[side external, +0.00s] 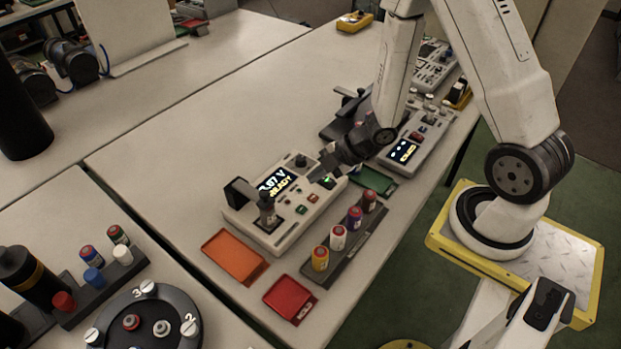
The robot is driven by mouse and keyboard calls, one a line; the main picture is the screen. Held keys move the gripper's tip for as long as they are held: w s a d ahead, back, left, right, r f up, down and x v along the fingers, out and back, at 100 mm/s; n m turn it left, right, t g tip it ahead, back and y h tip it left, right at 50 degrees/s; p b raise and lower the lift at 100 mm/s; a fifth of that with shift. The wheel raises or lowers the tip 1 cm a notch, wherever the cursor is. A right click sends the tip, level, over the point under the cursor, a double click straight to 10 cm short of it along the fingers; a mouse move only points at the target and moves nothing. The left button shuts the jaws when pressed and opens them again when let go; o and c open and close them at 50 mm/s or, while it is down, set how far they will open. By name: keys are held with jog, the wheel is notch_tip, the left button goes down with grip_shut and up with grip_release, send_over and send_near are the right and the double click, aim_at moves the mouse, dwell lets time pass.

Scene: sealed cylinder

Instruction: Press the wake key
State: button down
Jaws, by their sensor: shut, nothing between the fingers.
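A pale grey tester (290,225) stands on the table with a lit display (273,184) that shows a voltage ending in ".87 V" and a yellow word that looks like "READY". Small red (313,198) and green (301,210) keys sit on its top, and a green-lit spot (328,181) shows by my fingertips. I cannot read which one is the wake key. My gripper (320,174) is shut and empty, low over the tester's right end; I cannot tell if its tips touch. An upright dark cylinder (267,207) stands in the tester's left holder.
An orange tray (234,255) and a red tray (290,298) lie in front of the tester. A dark rack (345,248) holds several upright cells close on the right. Another device with a lit display (403,151) stands behind my gripper.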

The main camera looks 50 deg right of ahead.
aim_at(316, 197)
jog(key=shift+f, duration=1.8)
jog(key=shift+f, duration=0.8)
dwell(1.7)
jog(key=shift+r, duration=0.8)
jog(key=shift+r, duration=0.15)
dwell(0.3)
jog(key=shift+r, duration=2.35)
